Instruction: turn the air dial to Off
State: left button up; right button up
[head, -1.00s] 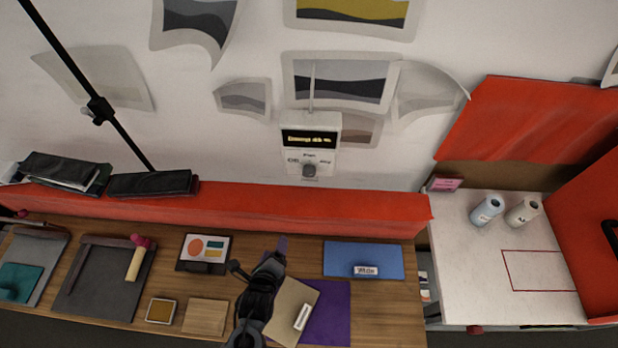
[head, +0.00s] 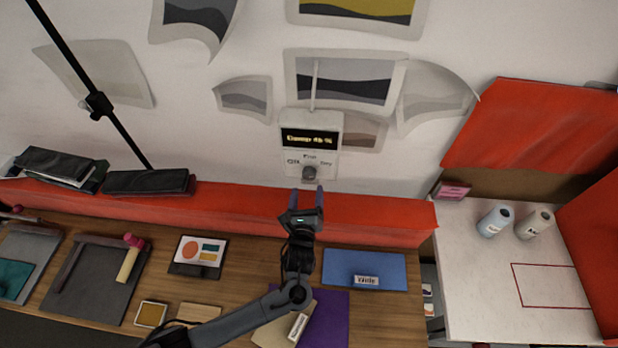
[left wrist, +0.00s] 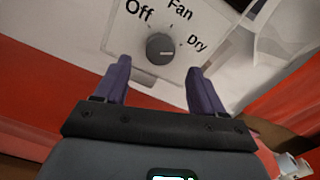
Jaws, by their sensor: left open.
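The air dial (head: 309,173) is a dark grey round knob on a white wall panel (head: 328,148) with a black display above it. In the left wrist view the dial (left wrist: 160,47) sits below the printed words Off, Fan and Dry. A small light mark on its right side seems to face Dry. My left gripper (head: 307,190) is open just below the dial in the head view. In the left wrist view its two purple fingers (left wrist: 156,80) stand apart, one on each side below the dial, without visible contact. My right gripper is not in view.
A red ledge (head: 380,213) runs along the wall under the panel. The wooden bench (head: 240,270) holds a blue mat (head: 350,262), a purple sheet (head: 327,325) and a mallet (head: 129,258). Two bottles stand on the white table (head: 470,270) at right. Curled prints hang around the panel.

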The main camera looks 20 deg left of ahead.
aim_at(309, 178)
pick_arm(q)
jog(key=shift+x, duration=3.1)
jog(key=c, duration=1)
